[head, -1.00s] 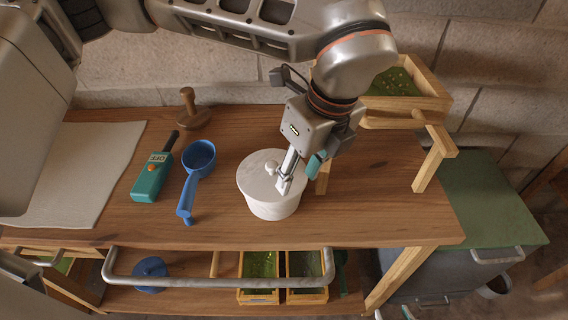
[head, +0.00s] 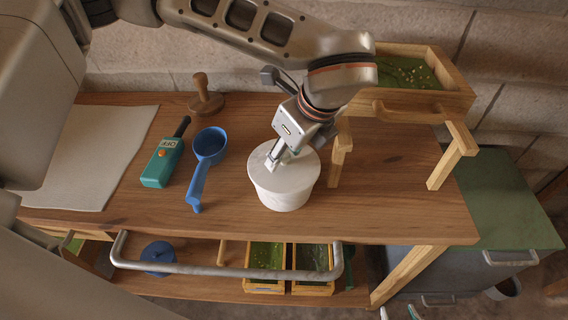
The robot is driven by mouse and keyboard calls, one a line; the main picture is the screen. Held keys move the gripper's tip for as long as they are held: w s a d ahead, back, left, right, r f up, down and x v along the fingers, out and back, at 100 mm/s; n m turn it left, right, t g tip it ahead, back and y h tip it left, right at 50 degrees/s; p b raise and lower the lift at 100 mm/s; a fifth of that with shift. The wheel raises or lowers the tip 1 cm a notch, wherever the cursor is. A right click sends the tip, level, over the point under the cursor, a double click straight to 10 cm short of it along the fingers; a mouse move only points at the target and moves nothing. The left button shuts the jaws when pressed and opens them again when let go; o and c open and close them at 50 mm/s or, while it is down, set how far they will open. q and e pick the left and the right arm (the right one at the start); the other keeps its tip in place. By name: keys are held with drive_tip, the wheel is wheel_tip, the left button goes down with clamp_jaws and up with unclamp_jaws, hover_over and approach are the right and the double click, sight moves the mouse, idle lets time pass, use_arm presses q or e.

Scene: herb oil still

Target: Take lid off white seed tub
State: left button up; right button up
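The white seed tub (head: 284,197) stands upright on the wooden bench, right of the blue ladle. Its round white lid (head: 303,172) sits on top. My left gripper (head: 275,160) comes down from the upper right, tilted, with its fingertips at the middle of the lid where the knob is. The fingers and wrist hide the knob and the back of the lid, so I cannot tell whether they are closed on it. My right gripper is not in view.
A wooden tray of greens (head: 410,85) stands on a frame behind right. Bare bench lies right of the tub.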

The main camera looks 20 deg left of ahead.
use_arm(q)
clamp_jaws()
drive_tip(key=shift+r, duration=0.15)
